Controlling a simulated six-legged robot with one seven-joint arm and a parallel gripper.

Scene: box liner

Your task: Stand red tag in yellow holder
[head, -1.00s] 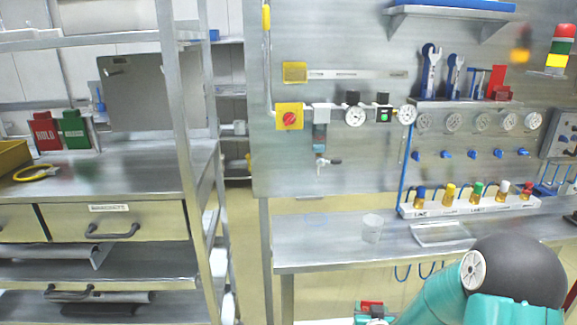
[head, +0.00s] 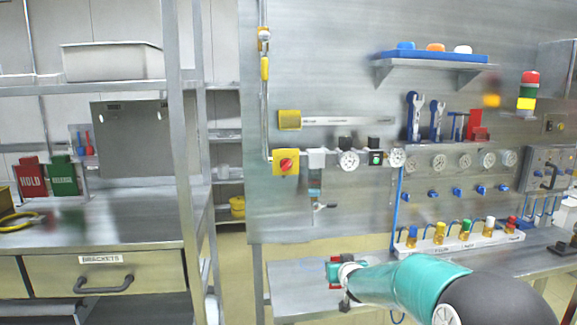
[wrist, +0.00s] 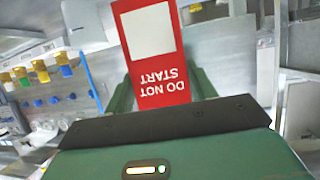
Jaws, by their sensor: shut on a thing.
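The red tag (wrist: 162,97) has a white panel and the words DO NOT START, upside down in the wrist view. My gripper (wrist: 161,78) is shut on it, a green finger at each side. In the head view my gripper (head: 342,273) is low, in front of the bench, and little of the tag can be made out there. A yellow block (head: 289,120), which looks like the yellow holder, is on the metal wall panel, above and left of my gripper and well apart from it. I see no tag in it.
Red HOLD (head: 32,180) and green RELEASE (head: 63,177) pieces stand on the left counter (head: 125,218). A bottle rack (head: 460,243) sits on the bench.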

